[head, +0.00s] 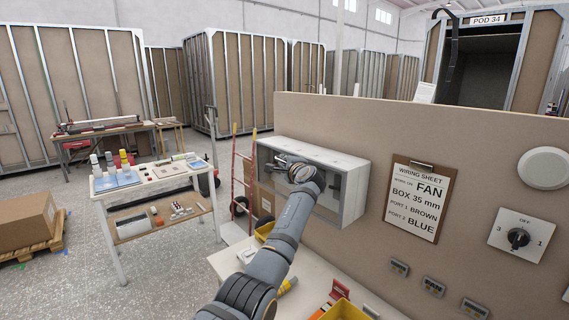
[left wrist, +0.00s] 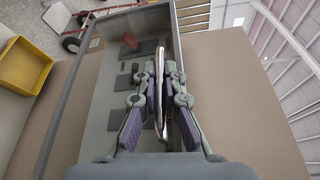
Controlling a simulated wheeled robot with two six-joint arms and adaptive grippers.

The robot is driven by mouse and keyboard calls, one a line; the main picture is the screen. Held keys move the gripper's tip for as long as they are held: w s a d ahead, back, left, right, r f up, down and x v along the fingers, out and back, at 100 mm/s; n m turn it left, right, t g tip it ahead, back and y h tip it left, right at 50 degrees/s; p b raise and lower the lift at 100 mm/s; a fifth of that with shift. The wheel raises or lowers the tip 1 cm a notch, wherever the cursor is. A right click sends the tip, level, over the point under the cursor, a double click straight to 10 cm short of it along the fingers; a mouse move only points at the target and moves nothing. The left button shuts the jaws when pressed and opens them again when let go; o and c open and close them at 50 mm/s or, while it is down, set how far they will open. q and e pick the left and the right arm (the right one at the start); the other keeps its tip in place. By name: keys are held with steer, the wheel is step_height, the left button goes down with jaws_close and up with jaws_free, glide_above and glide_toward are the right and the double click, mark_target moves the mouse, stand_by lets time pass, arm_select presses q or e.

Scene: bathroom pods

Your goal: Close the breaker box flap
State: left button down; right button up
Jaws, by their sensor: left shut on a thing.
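The breaker box (head: 352,205) is a pale grey box on the tan panel, with a clear, grey-framed flap (head: 322,212) on its front. My left gripper (head: 280,162) is at the upper part of the flap, and my arm hides part of it. In the left wrist view the gripper (left wrist: 160,75) is shut on a thin curved metal handle (left wrist: 160,95). The flap's frame (left wrist: 62,105) and dark parts behind the clear pane show there too. I cannot tell whether the flap is fully against the box. My right gripper is not in view.
A clipboard wiring sheet (head: 415,198) and a rotary switch (head: 518,238) are on the panel (head: 365,130) right of the box. A yellow bin (head: 345,311) stands on the bench below. A white table (head: 152,188) with small items stands at left, with open floor around it.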

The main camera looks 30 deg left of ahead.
arm_select(q)
steer(key=shift+r, duration=0.15)
steer(key=c, duration=1.7)
jaws_free()
steer(key=v, duration=1.2)
steer(key=shift+f, duration=0.25)
